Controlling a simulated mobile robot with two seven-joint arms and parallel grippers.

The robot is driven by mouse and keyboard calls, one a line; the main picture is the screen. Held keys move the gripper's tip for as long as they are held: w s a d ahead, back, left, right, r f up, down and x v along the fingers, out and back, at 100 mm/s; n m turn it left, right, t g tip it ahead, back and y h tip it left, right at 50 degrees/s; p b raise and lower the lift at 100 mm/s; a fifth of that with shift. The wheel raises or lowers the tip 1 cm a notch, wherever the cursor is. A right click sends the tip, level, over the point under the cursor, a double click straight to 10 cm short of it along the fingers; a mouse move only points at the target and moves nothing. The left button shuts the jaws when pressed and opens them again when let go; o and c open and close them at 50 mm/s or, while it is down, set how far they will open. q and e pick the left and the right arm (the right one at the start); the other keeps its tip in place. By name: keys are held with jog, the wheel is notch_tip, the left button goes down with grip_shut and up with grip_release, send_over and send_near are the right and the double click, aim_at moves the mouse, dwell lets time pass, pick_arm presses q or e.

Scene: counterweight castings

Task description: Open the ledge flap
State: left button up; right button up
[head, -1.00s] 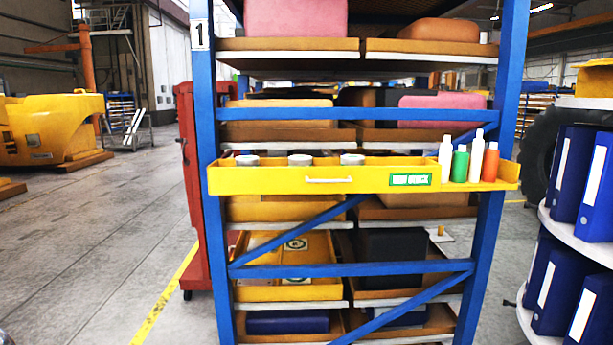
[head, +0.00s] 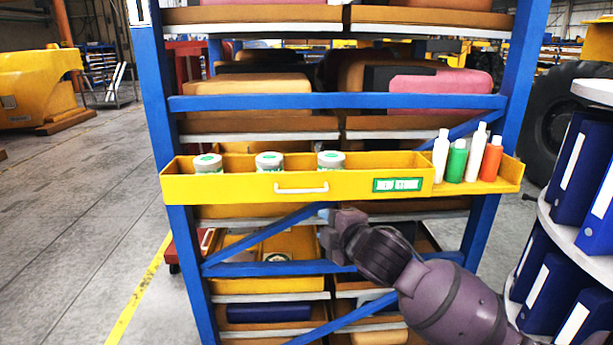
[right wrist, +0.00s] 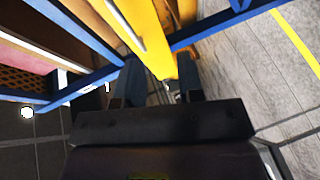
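The yellow ledge (head: 235,190) runs across the front of the blue rack, with a long front panel that stands upright. A white bar handle (head: 301,189) sits mid-panel, with a green label (head: 397,185) to its right. My right gripper (head: 328,222) is just below the panel, right of and lower than the handle, apart from it. In the right wrist view its two fingers (right wrist: 160,85) are spread, with the yellow ledge (right wrist: 158,40) beyond the gap between them. Nothing shows gripped. My left gripper is not in view.
Three lidded jars (head: 269,162) stand in the ledge behind the panel. Several bottles (head: 458,160) stand at its right end. Blue rack braces (head: 335,268) lie below. A round shelf with blue binders (head: 558,235) is close on the right. The floor at left (head: 80,220) is open.

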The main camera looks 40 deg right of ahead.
aim_at(305, 192)
jog(key=shift+n+t, duration=0.3)
jog(key=shift+n, duration=0.2)
jog(key=w, duration=0.4)
jog(key=w+d+r+p, duration=0.1)
jog(key=w, duration=0.2)
jog(key=w+d+r, duration=0.1)
jog(key=w, duration=0.3)
jog(key=shift+w+p, duration=0.3)
jog(key=shift+r, duration=0.1)
jog(key=shift+c, duration=0.5)
grip_shut()
